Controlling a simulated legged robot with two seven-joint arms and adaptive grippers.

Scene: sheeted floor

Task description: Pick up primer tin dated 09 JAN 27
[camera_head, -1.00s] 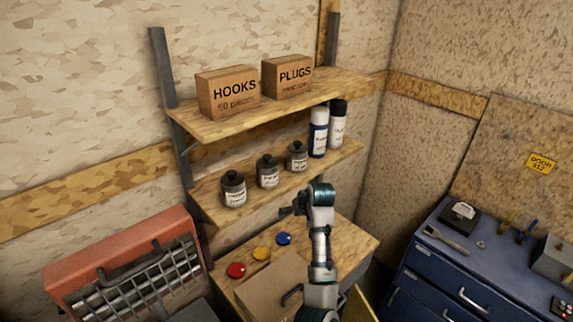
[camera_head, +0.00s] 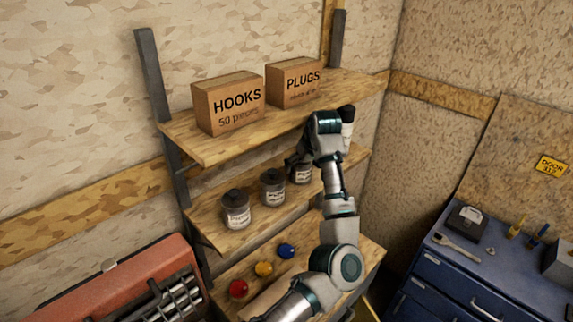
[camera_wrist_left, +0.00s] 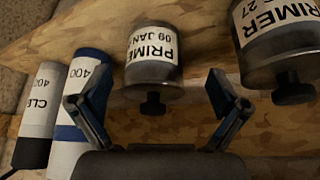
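Three dark grey primer tins with black knobs and white labels stand on the middle shelf. The rightmost tin (camera_head: 301,175) is partly covered by my left gripper (camera_head: 298,160). In the left wrist view, which is upside down, this tin (camera_wrist_left: 153,62) reads "PRIME… 09 JAN"; its year is not legible. It lies between the spread fingers of my left gripper (camera_wrist_left: 158,88), which is open and apart from it. The middle tin (camera_head: 273,186) shows at the right of the wrist view (camera_wrist_left: 280,45), its label ending in "27". The left tin (camera_head: 236,210) stands farther left. My right gripper is not in view.
Two spray cans, a white one (camera_wrist_left: 42,105) and a blue-and-white one (camera_wrist_left: 82,75), stand close beside the target tin. Boxes marked HOOKS (camera_head: 230,103) and PLUGS (camera_head: 293,83) sit on the upper shelf (camera_head: 190,140), just above.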

